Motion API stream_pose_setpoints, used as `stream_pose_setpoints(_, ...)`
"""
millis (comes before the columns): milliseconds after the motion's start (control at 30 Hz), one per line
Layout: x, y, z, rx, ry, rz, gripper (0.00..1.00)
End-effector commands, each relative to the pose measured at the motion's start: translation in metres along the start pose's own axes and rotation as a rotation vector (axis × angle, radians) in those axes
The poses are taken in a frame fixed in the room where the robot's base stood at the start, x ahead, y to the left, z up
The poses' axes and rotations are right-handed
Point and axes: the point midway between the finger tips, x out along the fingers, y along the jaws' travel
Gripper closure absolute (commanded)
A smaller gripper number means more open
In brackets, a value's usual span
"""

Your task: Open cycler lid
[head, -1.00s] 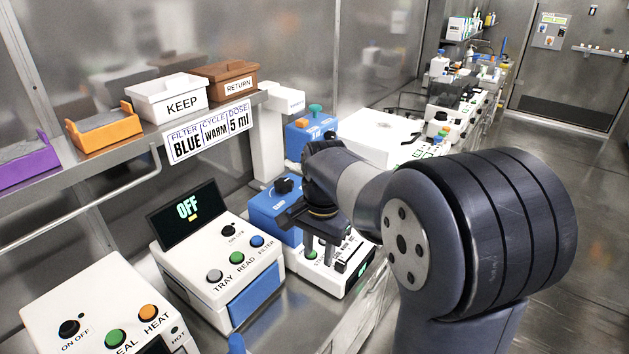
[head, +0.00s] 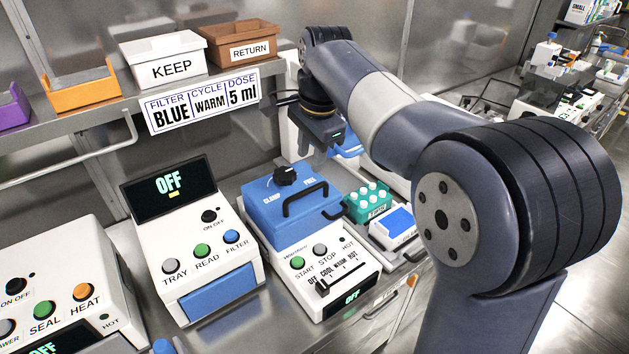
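The cycler is a white box with a sloped front panel (head: 335,262) and a blue lid (head: 272,212) on top. The lid looks down on the base. On the lid are a black knob (head: 286,175) between the marks CLAMP and FREE, and a black bar handle (head: 306,198). I cannot tell which mark the knob points to. The panel has START and STOP buttons, a black slider (head: 323,287) and a screen reading OFF. My gripper (head: 316,150) is up behind the lid, apart from the handle. Its fingers are small and partly hidden, so their opening is unclear.
Left of the cycler stands a white reader (head: 207,262) with an OFF screen, then a heat sealer (head: 60,300). Right of it are a teal tip rack (head: 367,203) and a blue-topped box (head: 396,222). A shelf with bins and a sign (head: 202,102) is above.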

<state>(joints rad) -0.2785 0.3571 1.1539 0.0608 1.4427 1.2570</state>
Motion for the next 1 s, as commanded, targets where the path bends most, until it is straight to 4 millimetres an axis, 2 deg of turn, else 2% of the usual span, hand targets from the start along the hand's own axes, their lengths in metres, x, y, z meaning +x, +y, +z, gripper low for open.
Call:
stream_pose_setpoints(300,0.060,0.001,0.000,-0.002,-0.002,0.005,0.66)
stream_pose_setpoints(500,0.088,0.001,0.000,-0.002,-0.001,0.003,0.66)
stream_pose_setpoints(667,0.097,0.001,0.000,-0.002,0.000,0.001,0.66)
stream_pose_setpoints(933,0.098,0.001,0.000,-0.002,0.000,0.000,0.66)
stream_pose_setpoints(1000,0.098,0.001,0.000,-0.002,0.000,0.001,0.72)
